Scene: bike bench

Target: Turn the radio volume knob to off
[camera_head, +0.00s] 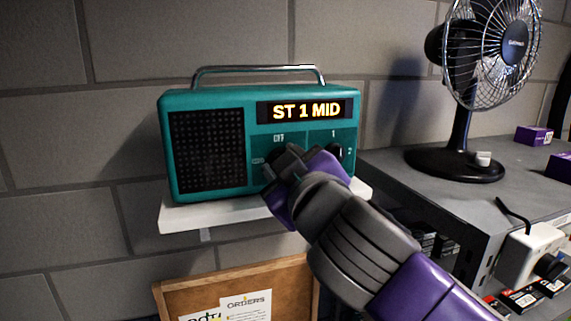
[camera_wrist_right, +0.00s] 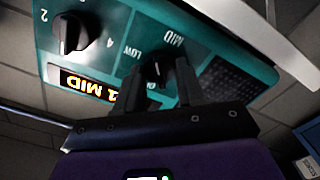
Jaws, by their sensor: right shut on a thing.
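The teal radio (camera_head: 207,102) sits upright on a white shelf; its display (camera_head: 306,110) reads "ST 1 MID". It also fills the upper part of the right wrist view (camera_wrist_right: 118,18), upside down. My right gripper (camera_head: 287,160) reaches its front from the lower right and hides the left knob. In the wrist view, the black volume knob (camera_wrist_right: 158,70), by the LOW and MID labels, is between the fingers of my right gripper (camera_wrist_right: 159,84), which is shut on it. The station knob (camera_wrist_right: 70,34) stands apart, untouched. My left gripper is not in view.
The shelf (camera_head: 200,217) is narrow, against a grey block wall. A desk fan (camera_head: 455,165) stands on the grey bench (camera_head: 395,172) to the right, with small purple boxes (camera_head: 534,135). A corkboard (camera_head: 180,293) with papers is below the radio.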

